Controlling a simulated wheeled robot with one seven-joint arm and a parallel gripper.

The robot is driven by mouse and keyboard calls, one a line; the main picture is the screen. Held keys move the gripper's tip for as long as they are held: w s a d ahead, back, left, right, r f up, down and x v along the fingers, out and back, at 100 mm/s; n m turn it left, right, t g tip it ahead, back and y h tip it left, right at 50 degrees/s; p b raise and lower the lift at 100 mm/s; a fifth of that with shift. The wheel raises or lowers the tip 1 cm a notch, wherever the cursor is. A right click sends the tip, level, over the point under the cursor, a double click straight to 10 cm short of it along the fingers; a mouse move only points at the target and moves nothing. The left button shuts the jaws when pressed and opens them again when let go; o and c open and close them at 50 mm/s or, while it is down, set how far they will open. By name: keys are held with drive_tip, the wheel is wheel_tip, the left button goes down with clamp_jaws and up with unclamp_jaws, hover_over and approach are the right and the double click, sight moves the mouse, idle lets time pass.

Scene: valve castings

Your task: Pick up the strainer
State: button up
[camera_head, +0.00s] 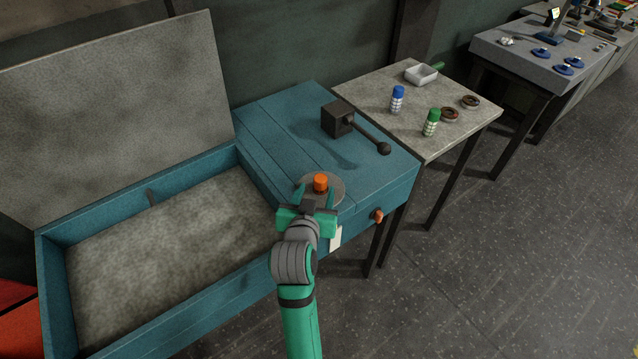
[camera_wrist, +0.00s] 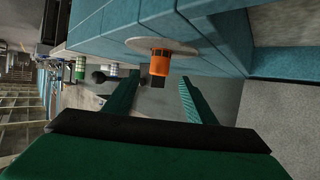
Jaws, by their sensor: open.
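The strainer appears to be the small orange cylinder (camera_head: 320,181) on a grey round plate (camera_head: 337,187) on the teal bench top. In the wrist view the orange cylinder (camera_wrist: 159,63) shows slots around its side and a dark end. My gripper (camera_head: 315,196) is open and empty, just in front of the cylinder at the bench's near edge. In the wrist view my fingers (camera_wrist: 156,82) point toward it, one on each side. I cannot tell whether they touch it. Part of the plate is hidden behind my gripper.
A black block with a ball-ended lever (camera_head: 338,119) stands behind on the bench (camera_head: 270,120). A deep teal bin (camera_head: 140,315) lies to the left. An orange knob (camera_head: 377,215) is on the bench front. The grey table (camera_head: 365,88) at right holds bottles, rings and a tray.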

sight(319, 184)
drive_tip(key=shift+d+x, duration=0.2)
drive_tip(key=shift+x, duration=3.55)
drive_tip(key=shift+a, duration=0.1)
drive_tip(key=c, duration=1.2)
